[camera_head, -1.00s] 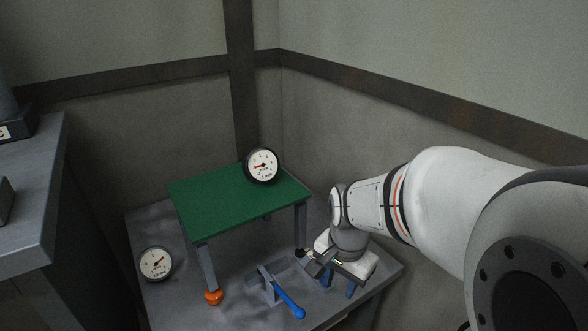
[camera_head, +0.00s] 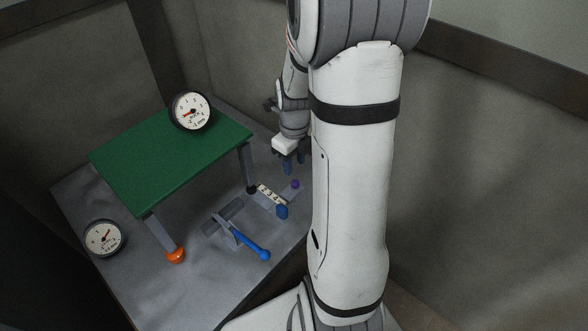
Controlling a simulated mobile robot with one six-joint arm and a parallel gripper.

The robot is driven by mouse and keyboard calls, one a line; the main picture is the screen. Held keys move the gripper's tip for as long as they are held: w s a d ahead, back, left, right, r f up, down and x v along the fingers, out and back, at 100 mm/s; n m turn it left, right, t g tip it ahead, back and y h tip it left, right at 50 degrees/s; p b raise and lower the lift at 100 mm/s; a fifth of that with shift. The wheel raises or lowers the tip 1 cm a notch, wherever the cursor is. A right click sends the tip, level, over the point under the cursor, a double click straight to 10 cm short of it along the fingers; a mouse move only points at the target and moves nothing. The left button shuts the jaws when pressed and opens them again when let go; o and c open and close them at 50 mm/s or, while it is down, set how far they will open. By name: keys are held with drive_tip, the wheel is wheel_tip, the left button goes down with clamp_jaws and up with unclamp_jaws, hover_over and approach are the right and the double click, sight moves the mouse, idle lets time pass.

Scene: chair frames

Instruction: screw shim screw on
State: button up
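A green-topped frame (camera_head: 170,150) stands on the grey table. Its front leg ends in an orange round foot (camera_head: 175,256) and its right leg in a black foot (camera_head: 251,190). A pale strip with numbers (camera_head: 270,194) lies right of the black foot, with a small purple piece (camera_head: 295,184) and a blue piece (camera_head: 282,212) beside it. I cannot tell which part is the shim screw. My gripper (camera_head: 295,165) points down behind the strip, apart from the frame. Its blue fingers are spread, with nothing visible between them.
One dial gauge (camera_head: 190,111) sits on the green top's back edge, another (camera_head: 104,238) at the table's left edge. A tool with a blue handle (camera_head: 252,243) lies in front of the strip. My arm covers the table's right side. Walls stand close behind.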

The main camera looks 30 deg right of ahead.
sight(295, 183)
wheel_tip(295, 183, down, 8)
drive_tip(key=b, duration=0.6)
drive_tip(key=shift+s+d+f+b, duration=0.1)
drive_tip(key=shift+d+f+b, duration=0.1)
drive_tip(key=shift+b, duration=0.15)
drive_tip(key=shift+r, duration=0.25)
drive_tip(key=shift+c, duration=1.1)
drive_tip(key=shift+p, duration=0.3)
clamp_jaws()
drive_tip(key=shift+o, duration=1.1)
unclamp_jaws()
drive_tip(key=shift+c, duration=0.6)
drive_tip(key=c, duration=0.6)
drive_tip(key=o, duration=0.7)
